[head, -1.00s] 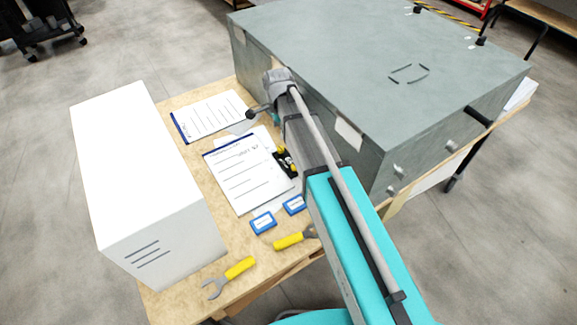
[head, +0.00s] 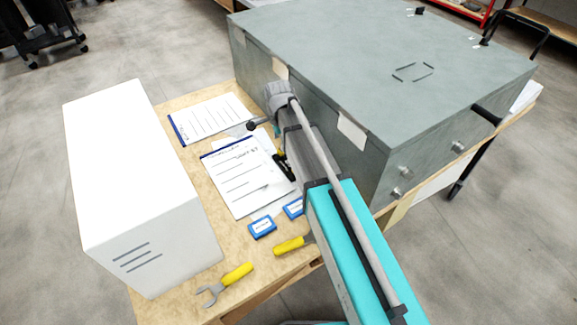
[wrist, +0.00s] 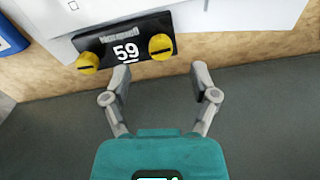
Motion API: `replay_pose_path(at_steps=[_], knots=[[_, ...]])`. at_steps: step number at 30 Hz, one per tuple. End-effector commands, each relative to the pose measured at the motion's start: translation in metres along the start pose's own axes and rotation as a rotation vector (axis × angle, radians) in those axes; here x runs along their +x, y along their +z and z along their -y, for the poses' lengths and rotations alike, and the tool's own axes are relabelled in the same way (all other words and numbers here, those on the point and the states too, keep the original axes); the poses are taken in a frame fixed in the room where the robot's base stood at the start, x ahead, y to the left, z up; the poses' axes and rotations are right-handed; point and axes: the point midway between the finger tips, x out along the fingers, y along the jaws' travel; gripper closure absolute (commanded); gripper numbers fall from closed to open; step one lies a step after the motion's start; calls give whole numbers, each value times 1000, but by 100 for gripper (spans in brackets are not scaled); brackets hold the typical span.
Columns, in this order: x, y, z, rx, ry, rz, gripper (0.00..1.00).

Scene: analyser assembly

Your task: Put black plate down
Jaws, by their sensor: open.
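The black plate (wrist: 113,50), marked 59 and with two yellow knobs, shows in the wrist view. It lies at the edge of white papers beside a strip of wooden table. In the head view the black plate (head: 286,168) is partly hidden by my arm. My gripper (wrist: 161,72) is open and empty. Its fingertips are apart from the plate, just below it in the wrist picture. In the head view my arm hides the fingers.
A large grey cabinet (head: 370,60) stands right of the plate, close to my arm. A white box (head: 130,180) stands on the left of the wooden table (head: 200,270). Clipboards (head: 245,180), blue tags (head: 262,227) and yellow-handled tools (head: 237,273) lie between.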

Motion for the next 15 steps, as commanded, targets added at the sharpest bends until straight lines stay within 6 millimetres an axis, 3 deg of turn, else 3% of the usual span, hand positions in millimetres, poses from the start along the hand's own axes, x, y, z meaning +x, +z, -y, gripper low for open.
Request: replay_pose_path(at_steps=[8, 15], knots=[[4, 0, 0, 1, 0, 0, 24], [20, -1, 0, 1, 0, 0, 24]])
